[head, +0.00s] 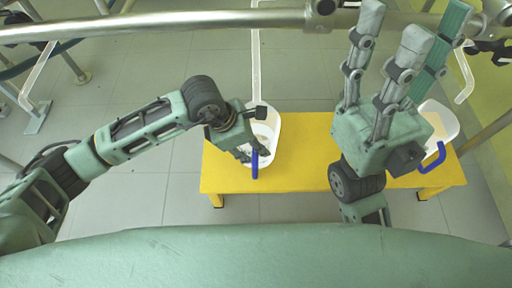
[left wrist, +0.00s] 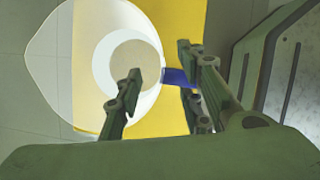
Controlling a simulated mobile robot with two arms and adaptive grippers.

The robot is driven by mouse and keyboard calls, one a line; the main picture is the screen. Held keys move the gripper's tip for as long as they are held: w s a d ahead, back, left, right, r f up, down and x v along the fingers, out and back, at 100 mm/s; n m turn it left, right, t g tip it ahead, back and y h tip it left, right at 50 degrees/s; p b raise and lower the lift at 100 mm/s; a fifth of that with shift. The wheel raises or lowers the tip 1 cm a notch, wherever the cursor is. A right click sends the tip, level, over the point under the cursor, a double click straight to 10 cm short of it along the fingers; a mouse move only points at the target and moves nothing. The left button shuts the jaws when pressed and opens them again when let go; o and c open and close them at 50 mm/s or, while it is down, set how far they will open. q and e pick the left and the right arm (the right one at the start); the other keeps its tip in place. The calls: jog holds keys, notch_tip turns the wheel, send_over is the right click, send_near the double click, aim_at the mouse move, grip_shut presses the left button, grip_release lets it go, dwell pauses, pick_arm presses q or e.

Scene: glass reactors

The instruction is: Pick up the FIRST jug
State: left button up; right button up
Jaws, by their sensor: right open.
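Two white jugs with blue handles are in the head view, at the left jug (head: 270,127) and the right jug (head: 441,120). Nothing visible marks which is first. My left gripper (head: 246,154) is at the near side of the left jug, beside its blue handle (head: 255,165), and partly covers the jug. In the left wrist view the fingers of this gripper (left wrist: 160,78) are spread, with the jug (left wrist: 80,50) beyond them and the blue handle (left wrist: 177,77) partly behind a finger. My right gripper (head: 395,50) is open and empty, fingers pointing up, in front of the right jug.
The jugs are on a yellow bench (head: 310,150), whose middle is bare. A metal pipe (head: 180,22) crosses the top of the head view. A thin pale bar (head: 255,65) hangs above the left jug. Grey floor tiles lie open around the bench.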

pick_arm(q)
jog(key=b+x, duration=0.2)
jog(key=x, duration=0.2)
jog(key=shift+w+d+f, duration=0.15)
jog(key=shift+w, duration=0.1)
grip_shut()
dwell(0.5)
